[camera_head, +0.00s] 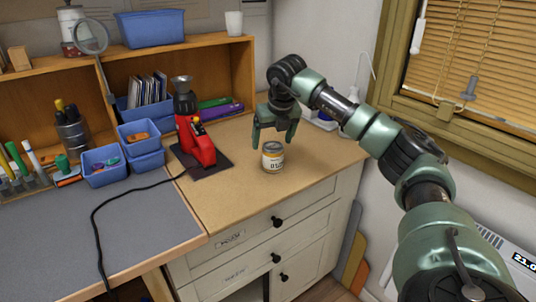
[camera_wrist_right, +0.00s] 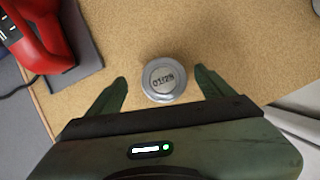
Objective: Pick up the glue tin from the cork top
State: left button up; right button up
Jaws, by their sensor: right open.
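The glue tin (camera_head: 273,157) is a small tin with a pale label, standing upright on the cork top (camera_head: 225,200). In the right wrist view its round grey lid (camera_wrist_right: 164,79) carries printed characters and lies ahead of and between the fingertips. My right gripper (camera_head: 272,138) points down close above and behind the tin, with its fingers apart and empty. In the wrist view the right gripper (camera_wrist_right: 161,84) has a finger on each side of the tin, with gaps between. My left gripper does not show.
A red device (camera_head: 197,145) on a dark mat (camera_head: 213,167) stands left of the tin, with a black cable (camera_head: 120,196) trailing across the grey bench top. Blue bins (camera_head: 140,138) stand further left. The cork in front of the tin is clear. A window blind (camera_head: 475,50) is at right.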

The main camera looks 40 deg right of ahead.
aim_at(273, 145)
jog(key=x, duration=0.3)
jog(key=shift+s+f, duration=0.1)
jog(key=shift+s, duration=0.15)
jog(key=p+x, duration=0.1)
jog(key=x, duration=0.2)
jog(key=shift+d+f, duration=0.1)
jog(key=shift+f, duration=0.4)
jog(key=shift+c, duration=0.9)
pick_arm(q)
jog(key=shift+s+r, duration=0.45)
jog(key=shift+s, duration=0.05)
pick_arm(e)
jog(key=shift+w, duration=0.1)
jog(key=c, duration=1.5)
